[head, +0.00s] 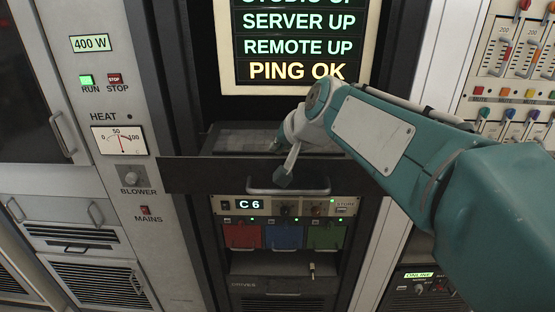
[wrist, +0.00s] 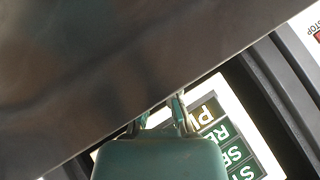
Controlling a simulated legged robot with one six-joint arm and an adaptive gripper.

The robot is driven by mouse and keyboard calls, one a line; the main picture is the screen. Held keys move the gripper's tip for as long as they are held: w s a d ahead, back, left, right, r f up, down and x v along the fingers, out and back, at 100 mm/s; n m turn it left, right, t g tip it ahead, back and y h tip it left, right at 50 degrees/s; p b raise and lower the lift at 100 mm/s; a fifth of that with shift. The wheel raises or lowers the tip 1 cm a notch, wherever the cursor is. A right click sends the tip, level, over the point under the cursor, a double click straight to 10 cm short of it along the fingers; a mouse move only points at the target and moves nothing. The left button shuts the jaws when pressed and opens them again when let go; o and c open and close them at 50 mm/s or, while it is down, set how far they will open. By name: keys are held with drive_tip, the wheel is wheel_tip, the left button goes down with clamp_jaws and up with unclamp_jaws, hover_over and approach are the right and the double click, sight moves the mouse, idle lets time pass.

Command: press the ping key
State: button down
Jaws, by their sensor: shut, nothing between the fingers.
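The pulled-out drawer (head: 225,176) has a wide dark front panel in the middle rack. A grey surface (head: 238,142) shows inside it, but I cannot make out single keys or the ping key. The screen (head: 293,48) above reads "PING OK" in yellow on its lowest line; part of it shows upside down in the wrist view (wrist: 235,150). My gripper (head: 284,179) is shut and empty at the drawer. A dark slab across the wrist view partly hides its fingertips (wrist: 163,112). I cannot tell whether they touch anything.
Below the drawer is a unit reading "C 6" (head: 250,204), with red, blue and green modules (head: 283,237) under it. A meter panel with RUN and STOP buttons (head: 116,79) stands left. A slider panel (head: 513,70) stands right. My arm crosses from the right.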

drive_tip(key=shift+r, duration=2.5)
